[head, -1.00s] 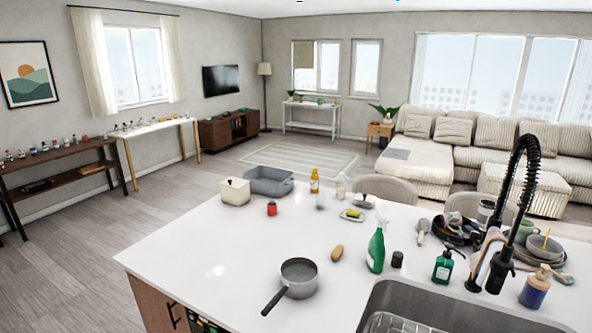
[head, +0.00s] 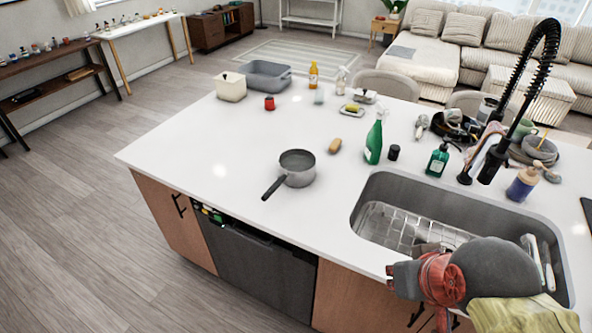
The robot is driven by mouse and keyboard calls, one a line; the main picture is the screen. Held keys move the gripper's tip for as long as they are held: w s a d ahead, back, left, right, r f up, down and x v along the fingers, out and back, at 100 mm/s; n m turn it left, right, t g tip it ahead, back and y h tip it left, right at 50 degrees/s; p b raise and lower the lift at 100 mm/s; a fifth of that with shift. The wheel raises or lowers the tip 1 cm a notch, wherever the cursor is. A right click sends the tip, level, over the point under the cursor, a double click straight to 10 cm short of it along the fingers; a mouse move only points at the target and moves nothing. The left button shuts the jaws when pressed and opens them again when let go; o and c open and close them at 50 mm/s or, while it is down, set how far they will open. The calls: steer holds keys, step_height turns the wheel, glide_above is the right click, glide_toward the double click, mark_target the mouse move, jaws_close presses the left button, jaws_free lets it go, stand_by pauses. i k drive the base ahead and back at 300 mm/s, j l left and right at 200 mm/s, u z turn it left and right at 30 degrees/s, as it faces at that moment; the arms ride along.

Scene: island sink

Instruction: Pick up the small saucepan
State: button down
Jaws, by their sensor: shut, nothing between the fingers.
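The small saucepan (head: 298,169) is dark grey with a long dark handle. It stands upright on the white island counter left of the sink, its handle pointing to the lower left. My gripper (head: 400,280) is at the lower right, over the front edge of the sink, its dark tips toward the left. It is shut and empty, well to the right of the saucepan and nearer to me. My arm hides part of the sink's front.
The sink (head: 362,212) holds a wire rack. A green spray bottle (head: 373,143), a dark cup (head: 394,152) and a yellow-brown item (head: 335,146) stand behind the saucepan. A tall black faucet (head: 520,110) rises behind the sink. The counter left of the saucepan is clear.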

mark_target(297, 166)
steer(key=i+j+z, duration=0.15)
steer(key=i+z, duration=0.25)
steer(key=i+j+z, duration=0.2)
steer(key=z, duration=0.2)
steer(key=i, duration=0.1)
